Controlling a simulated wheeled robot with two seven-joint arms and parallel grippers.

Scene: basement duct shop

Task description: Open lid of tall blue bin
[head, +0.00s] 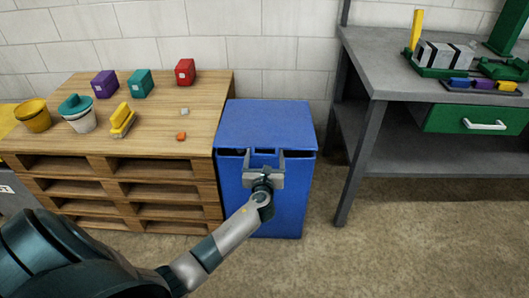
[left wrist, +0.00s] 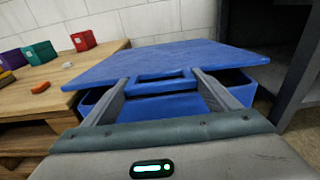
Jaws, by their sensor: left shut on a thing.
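The blue bin (head: 290,200) stands on the floor between the pallet stack and the grey workbench. Its blue lid (head: 265,122) is slightly raised at the front, with a dark gap under its front edge. In the left wrist view the lid (left wrist: 180,58) sits above the bin body (left wrist: 236,90), with gaps at both sides. My left gripper (head: 266,153) is at the middle of the lid's front edge, shut on the lid's handle (left wrist: 162,75), one finger on each side. My right gripper is not in view.
Wooden pallets (head: 190,110) at the left hold pots, a yellow brush (head: 122,120) and several coloured blocks. The grey workbench (head: 375,70) at the right has a green drawer (head: 465,119). A white block wall (head: 285,45) is close behind the bin. Floor in front is clear.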

